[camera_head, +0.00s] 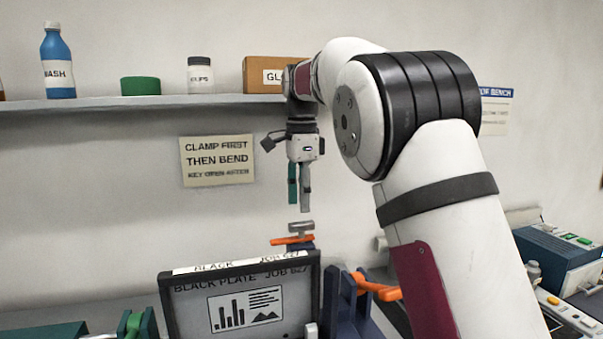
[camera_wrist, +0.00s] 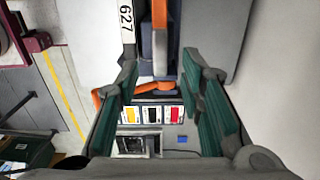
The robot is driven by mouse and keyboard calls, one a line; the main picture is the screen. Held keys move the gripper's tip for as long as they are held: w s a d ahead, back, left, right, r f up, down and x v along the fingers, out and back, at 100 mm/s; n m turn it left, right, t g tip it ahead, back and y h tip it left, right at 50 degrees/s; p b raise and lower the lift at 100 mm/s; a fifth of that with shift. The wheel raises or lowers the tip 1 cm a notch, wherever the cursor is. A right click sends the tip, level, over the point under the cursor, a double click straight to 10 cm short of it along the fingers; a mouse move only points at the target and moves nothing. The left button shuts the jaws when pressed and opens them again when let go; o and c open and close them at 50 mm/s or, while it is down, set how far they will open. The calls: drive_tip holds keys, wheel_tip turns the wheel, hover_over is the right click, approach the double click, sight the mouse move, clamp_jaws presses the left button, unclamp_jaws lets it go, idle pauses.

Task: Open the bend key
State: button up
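My gripper (camera_head: 299,206) points down above the bench in the head view. Its green-padded fingers stand wide apart, with nothing between them, in the wrist view (camera_wrist: 163,70). Below the fingertips in the head view is an orange lever (camera_head: 290,240) under a grey T-shaped knob (camera_head: 301,228); a gap separates them from the gripper. A second orange lever (camera_head: 378,290) sticks out of a dark blue bracket (camera_head: 340,300) at the right of the plate. The wrist view shows an orange bar (camera_wrist: 160,15) and an orange lever (camera_wrist: 150,88). I cannot tell which piece is the bend key.
A shelf (camera_head: 150,102) with a bottle, jars and a box runs behind my arm. Blue-green machines (camera_head: 560,260) stand at the right.

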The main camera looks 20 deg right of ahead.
sight(301, 222)
wheel_tip(301, 222, up, 7)
idle(0.3)
drive_tip(key=shift+f, duration=0.1)
drive_tip(key=s+d+n+t, duration=0.1)
drive_tip(key=s+n+t, duration=0.2)
drive_tip(key=s+n, duration=1.05)
drive_tip(key=s+f+n+t, duration=0.1)
drive_tip(key=s+f+n, duration=0.1)
drive_tip(key=s+f, duration=0.4)
drive_tip(key=s+f+n+t, duration=0.1)
drive_tip(key=s+f, duration=0.6)
drive_tip(key=s, duration=0.8)
drive_tip(key=shift+a+n, duration=0.45)
drive_tip(key=shift+n, duration=0.4)
drive_tip(key=shift+s, duration=0.1)
